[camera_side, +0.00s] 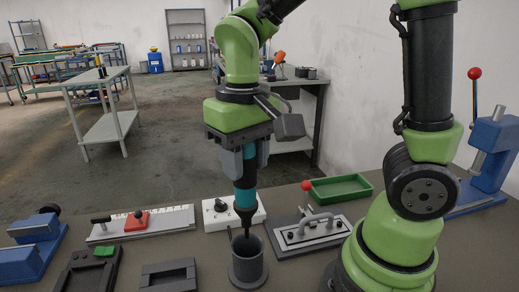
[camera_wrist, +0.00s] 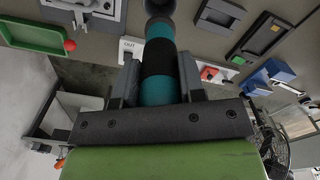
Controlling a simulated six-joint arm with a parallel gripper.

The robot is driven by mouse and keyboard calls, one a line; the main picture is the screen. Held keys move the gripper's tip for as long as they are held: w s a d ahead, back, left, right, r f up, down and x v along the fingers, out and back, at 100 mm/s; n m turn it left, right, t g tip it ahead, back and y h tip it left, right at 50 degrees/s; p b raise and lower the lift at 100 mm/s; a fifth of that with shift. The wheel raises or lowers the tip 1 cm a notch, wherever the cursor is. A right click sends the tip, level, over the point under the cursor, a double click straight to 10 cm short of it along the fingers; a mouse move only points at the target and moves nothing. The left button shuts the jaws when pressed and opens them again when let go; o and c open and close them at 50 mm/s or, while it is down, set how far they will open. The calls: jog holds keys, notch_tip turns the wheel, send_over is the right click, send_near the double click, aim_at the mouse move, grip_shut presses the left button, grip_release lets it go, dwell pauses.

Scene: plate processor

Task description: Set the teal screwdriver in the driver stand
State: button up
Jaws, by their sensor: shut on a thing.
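The teal screwdriver (camera_side: 245,192), with black bands, hangs upright from my gripper (camera_side: 246,160). My gripper is shut on its handle, which also shows between the fingers in the wrist view (camera_wrist: 159,64). The driver stand (camera_side: 248,266) is a dark grey cup on the table, directly below the screwdriver. The dark tip is at about the height of the cup's mouth in the side view; I cannot tell whether it is inside the rim. In the wrist view the stand (camera_wrist: 160,7) is partly cut off by the top edge, beyond the screwdriver's end.
A white switch box (camera_side: 222,213) stands close behind the stand. A clamp fixture (camera_side: 311,234) and a green tray (camera_side: 341,188) lie to the right. A dark frame (camera_side: 169,275) and a rail with a red slider (camera_side: 137,221) lie to the left.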

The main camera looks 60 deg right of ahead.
aim_at(246, 204)
jog(key=shift+f, duration=4.3)
jog(key=o, duration=1.6)
jog(key=shift+o, duration=0.2)
jog(key=shift+r, duration=0.1)
jog(key=shift+r, duration=3.9)
